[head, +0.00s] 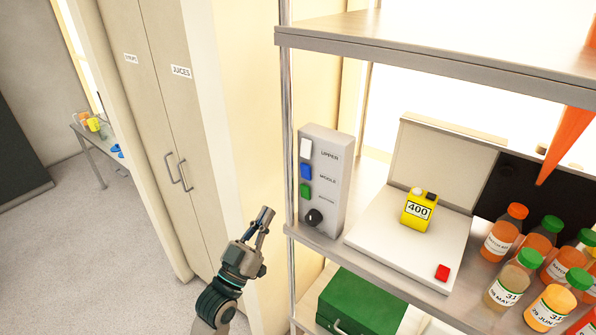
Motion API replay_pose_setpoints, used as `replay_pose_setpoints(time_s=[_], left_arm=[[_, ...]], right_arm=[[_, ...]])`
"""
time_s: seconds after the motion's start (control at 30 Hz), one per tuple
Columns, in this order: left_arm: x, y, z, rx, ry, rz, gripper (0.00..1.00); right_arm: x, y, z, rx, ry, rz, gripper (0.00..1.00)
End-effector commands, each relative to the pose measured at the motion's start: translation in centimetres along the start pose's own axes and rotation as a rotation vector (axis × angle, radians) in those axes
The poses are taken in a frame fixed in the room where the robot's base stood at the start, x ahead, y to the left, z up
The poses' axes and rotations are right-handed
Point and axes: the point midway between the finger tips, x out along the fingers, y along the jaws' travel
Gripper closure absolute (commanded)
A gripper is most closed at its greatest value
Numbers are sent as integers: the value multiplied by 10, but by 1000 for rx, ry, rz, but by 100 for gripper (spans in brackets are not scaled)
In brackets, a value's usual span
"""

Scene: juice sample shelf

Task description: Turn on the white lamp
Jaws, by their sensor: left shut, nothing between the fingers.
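A grey control box (330,172) stands upright at the left end of the middle shelf. Its front carries a white button (305,149) at the top, a blue one (306,171), a green one (305,190) and a black knob (314,217) at the bottom. Labels beside them include UPPER and MIDDLE. No separate white lamp can be made out. My left gripper (265,217) is shut and empty, pointing up, left of the shelf post and lower than the buttons, apart from the box. My right gripper is not in view.
A metal shelf post (289,190) stands between my left gripper and the box. A white device (405,245) bears a yellow 400 block (418,210) and a red button (442,272). Several juice bottles (502,231) stand right. A green case (358,305) sits below. Tall cabinets (150,130) are left.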

Motion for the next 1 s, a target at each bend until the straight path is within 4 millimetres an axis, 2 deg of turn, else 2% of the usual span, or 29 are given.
replay_pose_setpoints(time_s=[0.03, 0.1, 0.2, 0.63, 0.8, 1.0], left_arm=[[-1, 8, -17, 5, 34, 21, 100], [-2, 17, -34, 9, 67, 42, 100], [-3, 23, -47, 12, 91, 58, 100], [1, 24, -50, 12, 96, 60, 100], [24, 26, -54, 11, 98, 60, 100], [67, 28, -59, 10, 97, 61, 100]], right_arm=[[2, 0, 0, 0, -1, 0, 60], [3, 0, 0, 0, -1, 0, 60], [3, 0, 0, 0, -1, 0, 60], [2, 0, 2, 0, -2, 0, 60], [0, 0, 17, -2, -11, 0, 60], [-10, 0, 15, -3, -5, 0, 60]])
